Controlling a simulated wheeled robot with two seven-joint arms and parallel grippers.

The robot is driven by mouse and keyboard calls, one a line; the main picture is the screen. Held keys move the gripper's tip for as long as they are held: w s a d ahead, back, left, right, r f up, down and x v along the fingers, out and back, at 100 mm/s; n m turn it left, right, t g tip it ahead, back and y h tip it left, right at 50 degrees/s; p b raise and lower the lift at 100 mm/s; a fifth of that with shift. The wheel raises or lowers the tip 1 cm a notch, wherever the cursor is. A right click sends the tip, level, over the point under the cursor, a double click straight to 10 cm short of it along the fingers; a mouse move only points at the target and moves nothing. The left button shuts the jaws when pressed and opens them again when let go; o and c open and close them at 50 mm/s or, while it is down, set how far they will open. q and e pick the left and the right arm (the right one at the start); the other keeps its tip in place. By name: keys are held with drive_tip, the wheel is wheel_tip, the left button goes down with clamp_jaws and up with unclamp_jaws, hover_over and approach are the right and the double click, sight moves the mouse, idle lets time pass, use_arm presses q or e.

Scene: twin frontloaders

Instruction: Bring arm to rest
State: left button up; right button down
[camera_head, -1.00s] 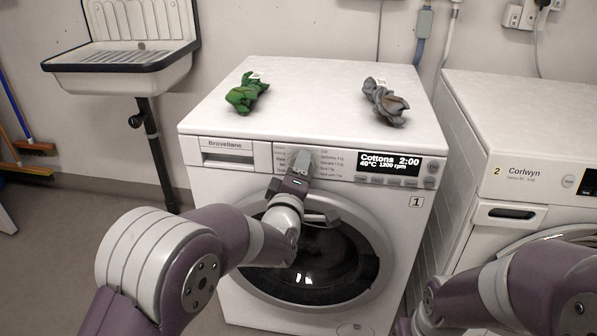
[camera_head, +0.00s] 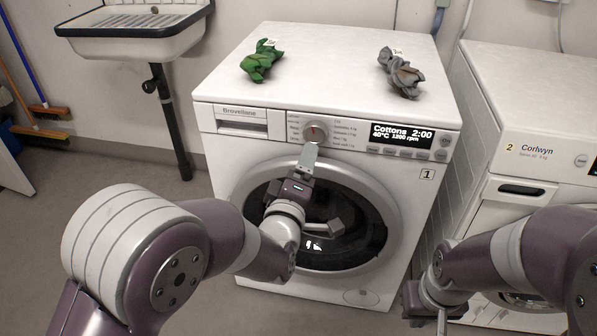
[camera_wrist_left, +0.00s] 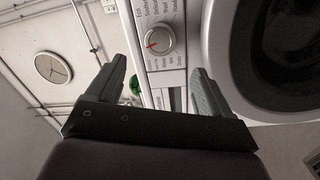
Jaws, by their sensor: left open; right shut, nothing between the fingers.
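The first washing machine (camera_head: 215,165), marked 1, has a control panel with a round program dial (camera_head: 315,132) and a lit display (camera_head: 402,136) reading Cottons 2:00, 40°C. My left gripper (camera_head: 322,192) is in front of this machine, just below the dial, open and empty. One finger points up under the dial and the other is in front of the round door (camera_head: 345,262). In the left wrist view the dial (camera_wrist_left: 158,40) with its red mark shows between the spread fingers, apart from them. My right gripper (camera_head: 440,312) is low at the bottom right, shut and empty, partly cut off.
A green cloth (camera_head: 260,66) and a grey cloth (camera_head: 402,78) lie on the first machine. A second machine (camera_head: 515,95), labelled Corlwyn, stands to the right. A sink (camera_head: 135,38) and brooms (camera_head: 40,137) are at the left. Floor is free below the sink.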

use_arm(q)
drive_tip(key=s, duration=0.3)
drive_tip(key=shift+s+a+f, duration=0.15)
drive_tip(key=shift+a, duration=0.1)
